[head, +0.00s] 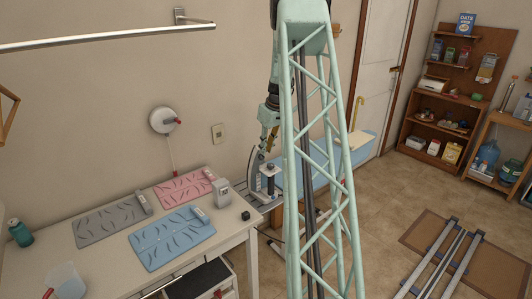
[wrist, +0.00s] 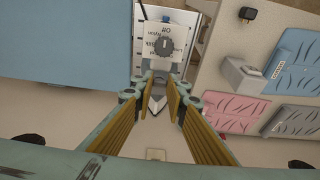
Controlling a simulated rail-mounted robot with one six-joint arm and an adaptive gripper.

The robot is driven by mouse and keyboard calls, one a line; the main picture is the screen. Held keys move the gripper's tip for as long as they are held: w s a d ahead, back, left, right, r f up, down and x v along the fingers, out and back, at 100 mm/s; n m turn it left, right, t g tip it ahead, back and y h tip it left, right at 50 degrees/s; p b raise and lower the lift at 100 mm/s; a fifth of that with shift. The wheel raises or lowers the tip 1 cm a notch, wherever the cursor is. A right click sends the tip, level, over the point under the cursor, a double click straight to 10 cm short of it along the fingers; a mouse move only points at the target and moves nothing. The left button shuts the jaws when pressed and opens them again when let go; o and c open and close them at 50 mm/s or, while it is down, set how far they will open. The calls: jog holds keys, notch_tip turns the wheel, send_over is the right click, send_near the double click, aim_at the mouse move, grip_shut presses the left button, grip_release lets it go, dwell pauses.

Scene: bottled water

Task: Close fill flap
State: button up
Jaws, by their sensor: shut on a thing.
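An appliance that looks like a steam iron (head: 256,174) stands upright at the right end of the white table. A curved metal plate shows on its left side. My gripper (head: 263,149) is at the upper end of the appliance, pointing down. In the wrist view my gripper (wrist: 161,80) has its two fingers close on either side of a small grey pointed piece (wrist: 158,88), which looks like the fill flap. The fingers hide its sides, and I cannot tell its angle.
The white table (head: 236,222) holds grey, pink and blue mats (head: 172,238). A small grey box (head: 222,192) and a black knob-like thing (head: 245,215) stand left of the appliance. A blue-covered board (head: 312,172) is just to its right. A white wall reel (head: 163,121) hangs behind.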

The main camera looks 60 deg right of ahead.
aim_at(269, 164)
jog(key=shift+s+a+f+t+h+b, duration=0.1)
jog(key=shift+s+f+t+h+b, duration=0.3)
jog(key=shift+b, duration=1.85)
jog(key=shift+w+f+t+y+b, duration=0.15)
jog(key=shift+t+b, duration=0.5)
jog(key=shift+b, duration=1.6)
jog(key=shift+s+a+f+t+h+b, duration=0.1)
jog(key=shift+s+f+t+h+b, duration=0.35)
jog(key=shift+b, duration=1.8)
jog(key=t+b, duration=0.1)
jog(key=b, duration=0.4)
jog(key=shift+f+t, duration=0.35)
jog(key=shift+t, duration=0.05)
jog(key=shift+s+f+t+b, duration=0.2)
jog(key=shift+f+t+b, duration=0.2)
jog(key=shift+t+b, duration=0.5)
jog(key=shift+f+t+h+b, duration=0.35)
jog(key=shift+f+t+h, duration=0.1)
jog(key=shift+t, duration=0.25)
jog(key=o, duration=0.9)
jog(key=shift+c, duration=0.2)
jog(key=shift+s+a, duration=0.1)
jog(key=v, duration=1.2)
